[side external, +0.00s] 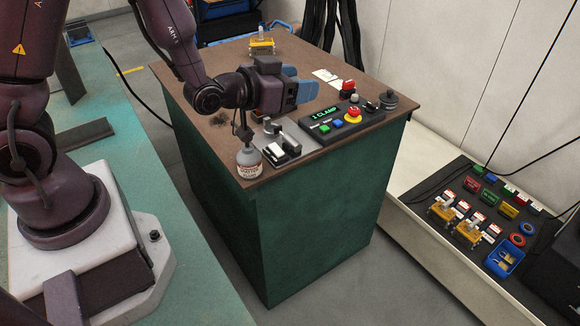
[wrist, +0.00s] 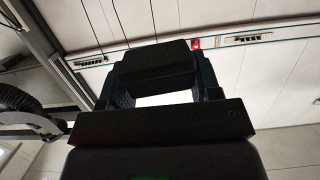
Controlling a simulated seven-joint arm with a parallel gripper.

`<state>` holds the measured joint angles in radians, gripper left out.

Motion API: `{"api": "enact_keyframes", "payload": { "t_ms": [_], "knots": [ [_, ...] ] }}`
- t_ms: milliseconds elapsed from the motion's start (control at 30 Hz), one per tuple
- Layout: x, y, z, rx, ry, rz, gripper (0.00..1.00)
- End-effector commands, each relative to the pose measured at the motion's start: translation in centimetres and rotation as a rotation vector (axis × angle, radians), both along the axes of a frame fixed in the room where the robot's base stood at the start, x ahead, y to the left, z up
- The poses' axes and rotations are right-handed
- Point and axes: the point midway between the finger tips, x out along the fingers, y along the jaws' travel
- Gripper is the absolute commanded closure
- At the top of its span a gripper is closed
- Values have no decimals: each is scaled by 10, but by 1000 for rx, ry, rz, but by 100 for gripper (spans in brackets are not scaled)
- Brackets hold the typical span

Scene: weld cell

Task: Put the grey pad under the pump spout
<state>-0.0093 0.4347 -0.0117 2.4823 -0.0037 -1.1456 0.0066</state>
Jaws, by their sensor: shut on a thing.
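My gripper (side external: 303,90), with blue fingers, is level above the bench top and points right in the side view. In the wrist view its fingers (wrist: 155,80) are closed on a dark block, which looks like the grey pad (wrist: 155,62) in shadow. In the side view I cannot make the pad out between the fingers. The gripper is apart from the bottle.
The brown bench top (side external: 215,65) holds a grey plate with clamp parts (side external: 280,145), a black button box (side external: 340,122), a dark knob (side external: 388,100) and a yellow fixture (side external: 262,46) at the back. The far left of the top is clear. A parts mat (side external: 465,200) lies lower right.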

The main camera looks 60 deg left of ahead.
Motion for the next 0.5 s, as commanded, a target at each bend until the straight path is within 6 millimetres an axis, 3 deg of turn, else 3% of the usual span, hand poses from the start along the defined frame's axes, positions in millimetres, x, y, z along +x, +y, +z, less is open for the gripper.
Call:
{"api": "enact_keyframes", "payload": {
  "t_ms": [100,300,433,500],
  "knots": [
    [-15,0,8,0,-2,0,77],
    [-19,4,9,-1,0,9,77],
    [-21,29,-3,-1,6,73,77],
    [-24,53,-16,-1,8,134,77]
  ]
}}
